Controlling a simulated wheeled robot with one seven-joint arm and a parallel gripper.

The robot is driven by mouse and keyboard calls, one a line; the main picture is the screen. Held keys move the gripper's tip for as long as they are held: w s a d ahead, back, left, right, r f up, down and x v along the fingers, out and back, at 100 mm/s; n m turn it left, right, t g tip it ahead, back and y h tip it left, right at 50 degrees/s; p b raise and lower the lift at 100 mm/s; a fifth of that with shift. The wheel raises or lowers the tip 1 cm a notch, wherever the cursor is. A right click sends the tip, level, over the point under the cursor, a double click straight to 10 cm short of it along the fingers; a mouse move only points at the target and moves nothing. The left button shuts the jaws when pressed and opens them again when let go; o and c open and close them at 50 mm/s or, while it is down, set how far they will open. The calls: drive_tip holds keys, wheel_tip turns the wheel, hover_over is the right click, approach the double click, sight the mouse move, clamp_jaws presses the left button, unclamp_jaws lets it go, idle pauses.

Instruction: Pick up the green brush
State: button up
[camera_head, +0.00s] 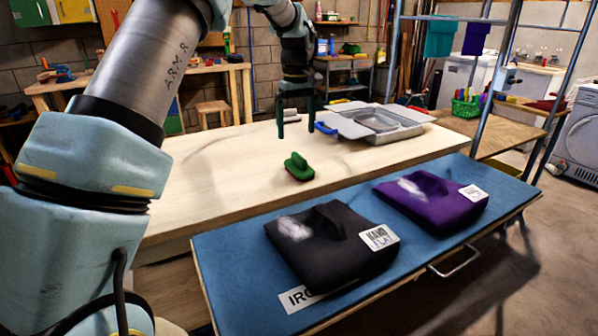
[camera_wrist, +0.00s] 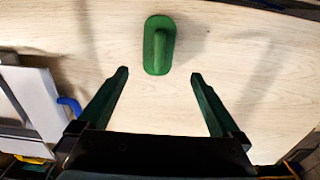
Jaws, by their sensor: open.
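The green brush (camera_head: 298,167) lies on the light wooden table (camera_head: 220,185), its raised handle upward. In the wrist view the green brush (camera_wrist: 159,45) is at the top centre, beyond the fingertips and between their lines. My gripper (camera_head: 296,132) hangs above the table, fingers pointing down, apart from the brush. In the wrist view my gripper (camera_wrist: 159,75) has its two dark green fingers spread wide with nothing between them.
A grey metal tray or sink (camera_head: 378,121) with a blue-handled item (camera_head: 326,128) stands behind the brush on the table. In front, a blue ironing surface (camera_head: 235,262) bears a folded black garment (camera_head: 325,245) and a purple garment (camera_head: 430,200). The table around the brush is clear.

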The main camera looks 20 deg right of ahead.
sight(297, 154)
wheel_tip(297, 154, down, 10)
drive_tip(key=p, duration=0.2)
drive_tip(key=shift+w+d+f+p, duration=0.1)
drive_tip(key=shift+d+f+p, duration=0.1)
drive_tip(key=shift+p, duration=0.1)
drive_tip(key=c, duration=1.4)
drive_tip(key=shift+r, duration=0.1)
wheel_tip(297, 154, up, 10)
drive_tip(key=shift+f+b, duration=0.1)
drive_tip(key=shift+b, duration=0.95)
